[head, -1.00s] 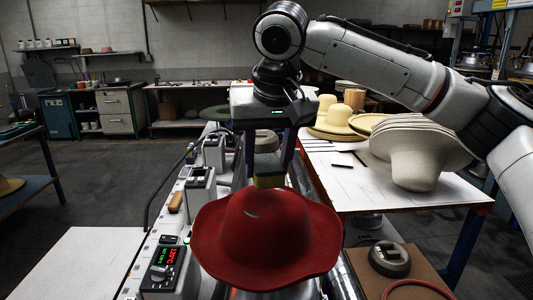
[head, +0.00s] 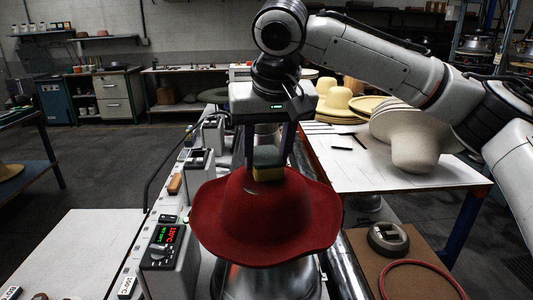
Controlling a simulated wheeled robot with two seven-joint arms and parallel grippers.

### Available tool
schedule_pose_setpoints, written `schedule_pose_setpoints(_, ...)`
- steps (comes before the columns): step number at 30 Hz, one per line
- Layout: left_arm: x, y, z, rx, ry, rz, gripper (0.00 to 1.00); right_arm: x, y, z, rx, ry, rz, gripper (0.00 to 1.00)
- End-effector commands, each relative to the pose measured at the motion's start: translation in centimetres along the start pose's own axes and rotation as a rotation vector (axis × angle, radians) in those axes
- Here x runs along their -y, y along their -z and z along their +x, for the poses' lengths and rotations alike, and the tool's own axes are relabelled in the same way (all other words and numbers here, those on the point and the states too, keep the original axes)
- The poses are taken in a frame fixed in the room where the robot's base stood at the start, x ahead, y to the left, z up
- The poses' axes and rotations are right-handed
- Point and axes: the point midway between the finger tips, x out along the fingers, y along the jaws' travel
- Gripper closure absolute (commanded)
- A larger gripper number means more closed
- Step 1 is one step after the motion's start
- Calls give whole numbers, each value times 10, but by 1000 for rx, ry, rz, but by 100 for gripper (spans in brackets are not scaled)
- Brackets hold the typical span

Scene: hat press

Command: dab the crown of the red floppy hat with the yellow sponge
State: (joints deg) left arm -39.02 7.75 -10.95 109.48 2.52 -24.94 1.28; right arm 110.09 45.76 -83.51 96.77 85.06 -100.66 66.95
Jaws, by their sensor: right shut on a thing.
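The red floppy hat (head: 263,219) sits crown up on a metal form in the middle of the head view, its wide brim drooping. My right gripper (head: 267,165) comes down from above the crown, shut on the yellow sponge (head: 268,174). The sponge has a dark upper part and a yellow lower part. Its yellow underside is at the top of the crown and appears to touch it. A small pale mark shows on the crown just left of the sponge. My left gripper is not in view.
A control box with a lit display (head: 167,247) stands left of the hat. A white table (head: 345,180) at the right holds several pale hats (head: 415,140). A brown board (head: 410,265) bears a grey round object (head: 388,238) and a red ring. A pale surface (head: 75,250) lies front left.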

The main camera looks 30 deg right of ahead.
Motion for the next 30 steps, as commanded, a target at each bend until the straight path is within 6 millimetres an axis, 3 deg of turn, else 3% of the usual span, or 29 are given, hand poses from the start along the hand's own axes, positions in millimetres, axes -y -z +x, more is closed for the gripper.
schedule_pose_setpoints(30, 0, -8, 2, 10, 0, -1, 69, 0, -4, 10, 0, 0, 0, 76)
